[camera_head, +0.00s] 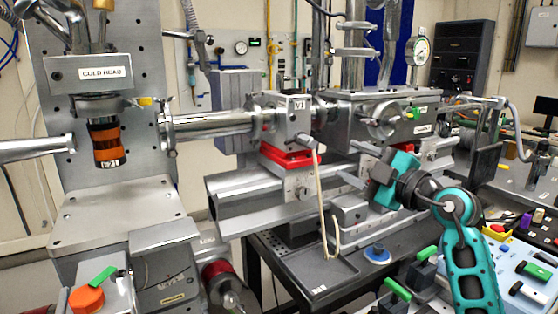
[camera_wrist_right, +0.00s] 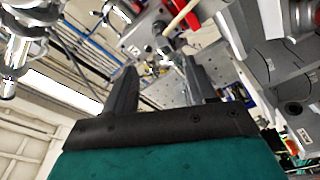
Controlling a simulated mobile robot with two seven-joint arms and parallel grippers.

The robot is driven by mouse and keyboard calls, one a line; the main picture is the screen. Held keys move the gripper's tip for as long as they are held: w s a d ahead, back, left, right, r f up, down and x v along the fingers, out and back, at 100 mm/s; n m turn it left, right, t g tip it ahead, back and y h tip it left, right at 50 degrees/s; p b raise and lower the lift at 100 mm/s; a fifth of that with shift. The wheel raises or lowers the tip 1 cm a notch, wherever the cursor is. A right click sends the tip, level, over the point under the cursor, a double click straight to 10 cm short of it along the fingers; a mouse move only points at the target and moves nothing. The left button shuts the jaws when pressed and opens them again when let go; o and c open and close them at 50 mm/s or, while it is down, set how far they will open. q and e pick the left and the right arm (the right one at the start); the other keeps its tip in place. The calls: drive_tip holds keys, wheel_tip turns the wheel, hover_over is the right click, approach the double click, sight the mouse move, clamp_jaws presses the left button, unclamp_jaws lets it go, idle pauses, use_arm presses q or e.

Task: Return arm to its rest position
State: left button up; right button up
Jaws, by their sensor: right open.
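My right arm (camera_head: 468,262) comes up from the lower right in the head view, teal and dark grey. Its right gripper (camera_head: 351,165) points left, with its two grey fingers spread apart. It is in front of the metal beamline rail, just right of the beige hooked rod. In the right wrist view the gripper (camera_wrist_right: 160,68) shows two dark fingers with an empty gap between them. Nothing is held. Whether the fingers touch the equipment behind cannot be told. My left gripper is not in view.
A cold head (camera_head: 92,74) stands at the left. A valve block (camera_head: 288,115) sits on a red base (camera_head: 288,157). The beige hooked rod (camera_head: 323,205) hangs left of my gripper. A pressure gauge (camera_head: 418,50) is above. A tool tray (camera_head: 525,275) lies right of my arm.

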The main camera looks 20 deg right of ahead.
drive_tip(key=s+a+f+m+t+y, duration=0.1)
drive_tip(key=s+a+f+t+y, duration=0.2)
drive_tip(key=a+f, duration=0.6)
drive_tip(key=s+a+f+m+g+h, duration=0.1)
drive_tip(key=s+f+m+g+h, duration=0.25)
drive_tip(key=f, duration=0.65)
drive_tip(key=s+a+f+m+g+h, duration=0.1)
drive_tip(key=s+f+m+h, duration=0.25)
drive_tip(key=f+m, duration=0.55)
drive_tip(key=s+a+f+g, duration=0.3)
drive_tip(key=s+f, duration=0.2)
drive_tip(key=f, duration=0.2)
drive_tip(key=s+a+f+n+g+y, duration=0.1)
drive_tip(key=s+a+f+g, duration=0.2)
drive_tip(key=s+f, duration=0.3)
drive_tip(key=shift+a+f, duration=0.2)
drive_tip(key=shift+f, duration=0.3)
